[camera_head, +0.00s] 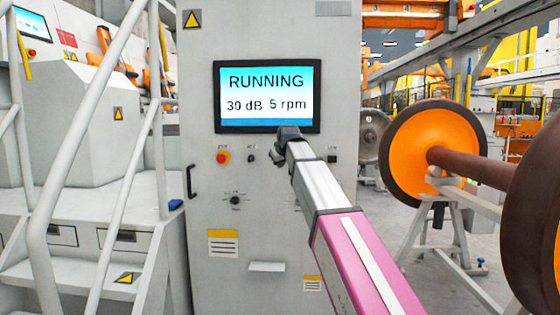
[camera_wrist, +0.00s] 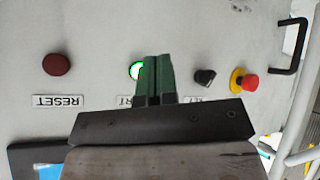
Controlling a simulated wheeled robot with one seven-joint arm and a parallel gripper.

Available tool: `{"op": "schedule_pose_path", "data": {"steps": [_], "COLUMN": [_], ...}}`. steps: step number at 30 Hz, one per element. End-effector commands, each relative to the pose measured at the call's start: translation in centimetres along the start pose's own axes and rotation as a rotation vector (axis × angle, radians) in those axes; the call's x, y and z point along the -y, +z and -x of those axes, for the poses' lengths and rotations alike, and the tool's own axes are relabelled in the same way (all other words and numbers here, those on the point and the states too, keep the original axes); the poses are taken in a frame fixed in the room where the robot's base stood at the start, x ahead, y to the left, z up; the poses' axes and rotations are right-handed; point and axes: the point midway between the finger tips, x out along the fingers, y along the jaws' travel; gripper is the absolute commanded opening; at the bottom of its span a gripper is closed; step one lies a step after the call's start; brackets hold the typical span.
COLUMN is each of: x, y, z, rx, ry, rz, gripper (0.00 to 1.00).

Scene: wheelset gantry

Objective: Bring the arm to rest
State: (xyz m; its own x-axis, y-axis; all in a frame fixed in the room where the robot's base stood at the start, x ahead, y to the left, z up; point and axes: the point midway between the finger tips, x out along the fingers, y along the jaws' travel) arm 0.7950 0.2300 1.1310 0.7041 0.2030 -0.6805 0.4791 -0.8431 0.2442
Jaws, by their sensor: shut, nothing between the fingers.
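My arm (camera_head: 330,210), pink and silver, reaches from the lower right up to the grey control cabinet (camera_head: 210,160). Its dark end shows just below the screen (camera_head: 267,95), which reads RUNNING, 30 dB, 5 rpm. In the wrist view, which is upside down, my gripper (camera_wrist: 155,62) is shut and empty, its two dark green fingers together. They point at the panel and partly cover a lit green button (camera_wrist: 136,70). Whether they touch it, I cannot tell. A dark red button (camera_wrist: 57,64) with a RESET label is to the left.
A black knob (camera_wrist: 204,77) and a red stop button on yellow (camera_wrist: 247,82) are on the panel, near a black handle (camera_wrist: 289,46). White stairs with railings (camera_head: 120,190) stand left. An orange-faced wheel (camera_head: 410,155) on a rusty axle is at right.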

Motion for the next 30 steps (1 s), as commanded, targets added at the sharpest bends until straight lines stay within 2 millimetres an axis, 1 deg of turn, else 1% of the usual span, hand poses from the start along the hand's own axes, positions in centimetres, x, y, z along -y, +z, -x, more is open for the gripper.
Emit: {"op": "schedule_pose_path", "data": {"steps": [12,14,16,17,20,21,23,24,26,27,29,30], "x": [0.0,0.0,0.0,0.0,0.0,0.1,0.2,0.2,0.3,0.4,0.6,0.7], "y": [0.0,0.3,1.4,2.2,5.8,7.6,10.5,12.5,15.4,17.3,20.2,22.2], "z": [-0.1,-0.2,-0.9,-1.3,-3.2,-4.2,-5.6,-6.5,-7.8,-8.5,-9.6,-10.2], "rx": [0.001,0.004,0.017,0.026,0.069,0.09,0.124,0.148,0.182,0.205,0.239,0.262], "ry": [0.0,0.0,-0.002,-0.002,-0.007,-0.009,-0.012,-0.013,-0.016,-0.017,-0.019,-0.02], "rz": [0.0,-0.002,-0.01,-0.015,-0.043,-0.056,-0.08,-0.096,-0.119,-0.135,-0.159,-0.175], "gripper": [0.0,0.0,0.0,0.0,0.0,0.0,0.0,0.0,0.0,0.0,0.0,0.0]}}
